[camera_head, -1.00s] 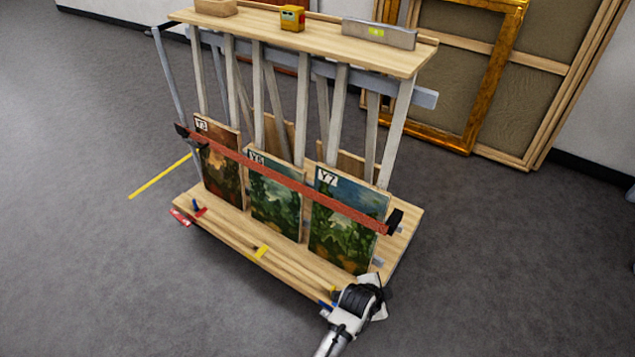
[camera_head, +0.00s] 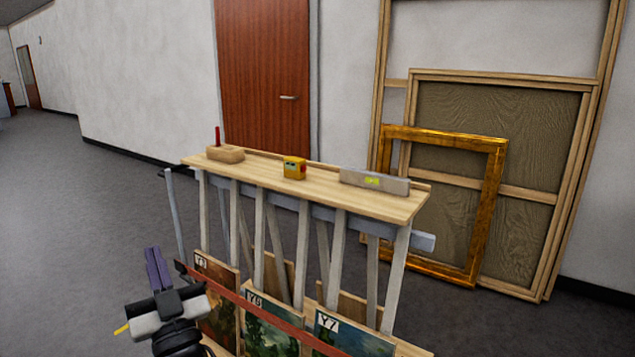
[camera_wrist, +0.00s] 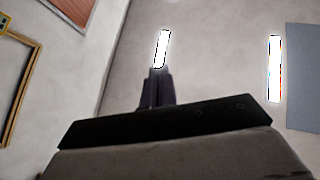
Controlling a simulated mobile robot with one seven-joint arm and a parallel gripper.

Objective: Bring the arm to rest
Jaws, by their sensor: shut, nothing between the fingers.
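My gripper (camera_head: 156,268) is at the lower left of the head view, raised in front of the cart's left end and pointing up. Its dark fingers are together with nothing between them. In the wrist view my gripper (camera_wrist: 158,75) points up toward the ceiling lights, clear of any object. The cart (camera_head: 300,195) stands to its right, with paintings labelled Y7 (camera_head: 345,340) and Y6 (camera_head: 268,325) and a third at the left (camera_head: 215,300) behind a red strap (camera_head: 262,312). My gripper overlaps the cart's left edge in the picture; I cannot tell the gap.
On the cart's top shelf are a wooden block (camera_head: 225,154), a yellow tape measure (camera_head: 294,167) and a spirit level (camera_head: 374,182). A gilt frame (camera_head: 490,205) and larger wooden frames (camera_head: 545,245) lean on the wall. Open floor (camera_head: 75,230) lies to the left.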

